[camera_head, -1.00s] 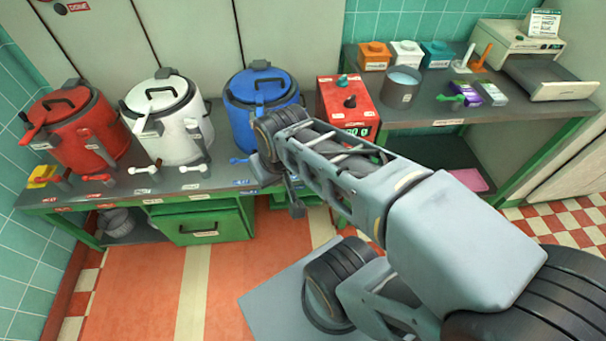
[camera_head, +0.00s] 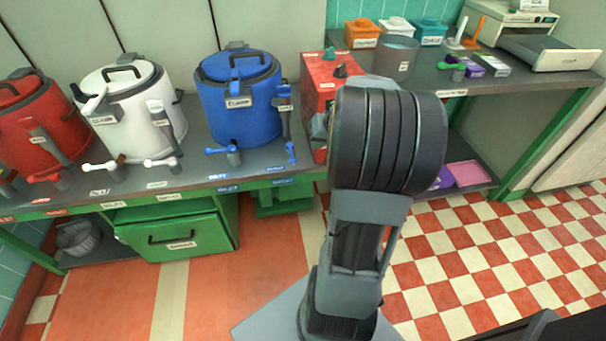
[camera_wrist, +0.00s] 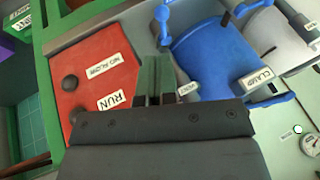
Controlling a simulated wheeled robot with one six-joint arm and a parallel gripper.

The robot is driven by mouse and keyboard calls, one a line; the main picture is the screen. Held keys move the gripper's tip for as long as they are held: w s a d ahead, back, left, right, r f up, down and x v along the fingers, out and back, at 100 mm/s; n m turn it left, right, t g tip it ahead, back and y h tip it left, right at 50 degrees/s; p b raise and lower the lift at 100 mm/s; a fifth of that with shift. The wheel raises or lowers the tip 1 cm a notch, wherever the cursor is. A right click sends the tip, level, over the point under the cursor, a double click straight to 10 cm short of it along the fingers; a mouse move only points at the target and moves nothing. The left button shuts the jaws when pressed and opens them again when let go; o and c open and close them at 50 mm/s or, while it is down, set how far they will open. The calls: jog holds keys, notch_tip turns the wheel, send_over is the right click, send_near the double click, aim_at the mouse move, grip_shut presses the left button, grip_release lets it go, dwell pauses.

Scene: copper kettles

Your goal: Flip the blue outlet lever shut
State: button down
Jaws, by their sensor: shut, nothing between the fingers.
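The blue kettle (camera_head: 240,105) stands on the grey counter, its front toward me. Two blue levers show at its base: a left one (camera_head: 222,152) lying sideways and a right one (camera_head: 291,152) pointing toward the counter's front edge. Their labels are too small to read. In the wrist view the blue kettle (camera_wrist: 215,60) appears upside down, with the right lever (camera_wrist: 164,16) at the top edge. My gripper (camera_wrist: 157,62) is shut and empty, above the gap between the kettle and a red box. In the head view my arm hides it.
The red box (camera_head: 318,85) with dark knobs stands right of the blue kettle. White (camera_head: 130,105) and red (camera_head: 40,125) kettles with similar levers stand to the left. A grey pot (camera_head: 396,58) is behind my arm. The floor in front is open.

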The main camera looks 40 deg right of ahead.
aim_at(291, 153)
jog(key=d+f+m+b, duration=0.1)
jog(key=d+f, duration=0.2)
jog(key=d, duration=0.2)
jog(key=shift+s+f+t, duration=0.25)
jog(key=shift+t, duration=0.15)
jog(key=shift+a, duration=0.1)
jog(key=b+x, duration=0.2)
jog(key=x, duration=0.8)
jog(key=shift+s+f, duration=0.1)
jog(key=shift+w+a+f+b, duration=0.15)
jog(key=shift+w+a+b, duration=0.05)
jog(key=shift+w+a, duration=0.5)
jog(key=shift+w+a+f+b, duration=0.15)
jog(key=shift+w+a+f, duration=0.05)
jog(key=shift+w+a, duration=0.5)
jog(key=shift+s, duration=0.1)
jog(key=shift+h, duration=0.3)
